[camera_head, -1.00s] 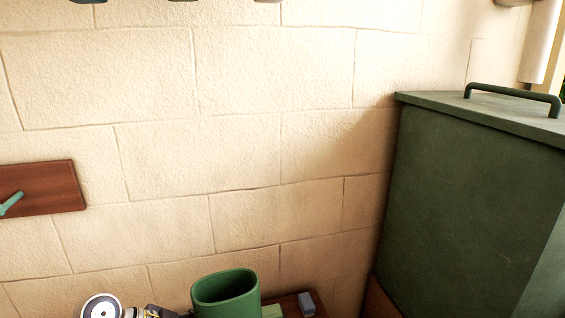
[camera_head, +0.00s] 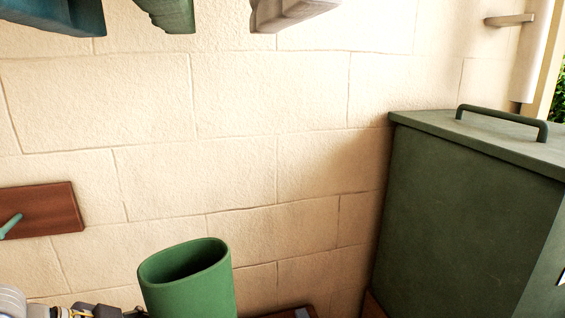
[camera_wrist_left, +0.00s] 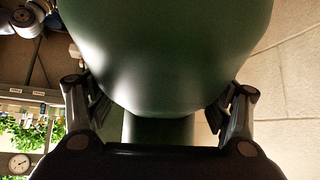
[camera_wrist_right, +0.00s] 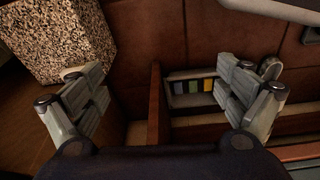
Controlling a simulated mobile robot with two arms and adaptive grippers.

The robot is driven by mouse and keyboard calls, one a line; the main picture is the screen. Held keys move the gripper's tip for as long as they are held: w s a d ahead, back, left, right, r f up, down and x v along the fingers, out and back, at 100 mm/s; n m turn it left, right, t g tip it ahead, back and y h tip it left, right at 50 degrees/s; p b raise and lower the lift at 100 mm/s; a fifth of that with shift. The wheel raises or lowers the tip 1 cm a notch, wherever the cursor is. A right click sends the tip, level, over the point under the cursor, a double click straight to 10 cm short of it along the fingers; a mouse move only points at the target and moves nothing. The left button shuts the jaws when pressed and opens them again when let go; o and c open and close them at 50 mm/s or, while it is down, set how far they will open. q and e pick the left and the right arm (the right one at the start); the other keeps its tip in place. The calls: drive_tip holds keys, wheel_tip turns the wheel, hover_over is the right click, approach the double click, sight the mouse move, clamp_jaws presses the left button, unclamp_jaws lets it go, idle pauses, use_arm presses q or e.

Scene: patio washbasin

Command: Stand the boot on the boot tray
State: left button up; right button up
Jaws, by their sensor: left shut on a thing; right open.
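The green boot (camera_head: 190,288) is at the bottom of the head view, its open top facing up and slightly tilted. Its lower part is cut off by the frame edge. My left gripper (camera_wrist_left: 158,105) is shut on the boot, with one finger on each side of it in the left wrist view. In the head view part of my left arm shows just left of the boot. My right gripper (camera_wrist_right: 165,88) is open and empty above brown wooden surfaces. I cannot make out the boot tray for certain in any view.
A dark green lidded bin (camera_head: 470,210) stands at the right against the pale block wall (camera_head: 240,160). A wooden peg board (camera_head: 40,210) is on the wall at left. Items hang along the top edge. A speckled block (camera_wrist_right: 58,40) is near my right gripper.

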sight(147, 301)
use_arm(q)
wheel_tip(147, 301, up, 6)
drive_tip(key=p, duration=0.7)
drive_tip(key=shift+r+p, duration=0.15)
drive_tip(key=shift+p, duration=0.2)
wheel_tip(147, 301, up, 5)
drive_tip(key=p, duration=0.6)
drive_tip(key=shift+f+p, duration=0.2)
drive_tip(key=shift+p, duration=0.2)
drive_tip(key=shift+r, duration=0.15)
use_arm(e)
drive_tip(key=s+d+f, duration=0.1)
drive_tip(key=s+f, duration=0.3)
drive_tip(key=s, duration=0.5)
drive_tip(key=s+d+f+g, duration=0.1)
drive_tip(key=s+d+f, duration=0.1)
drive_tip(key=s, duration=0.8)
drive_tip(key=shift+s+d+f+g, duration=0.2)
drive_tip(key=shift+f+g, duration=0.1)
drive_tip(key=shift+f, duration=0.6)
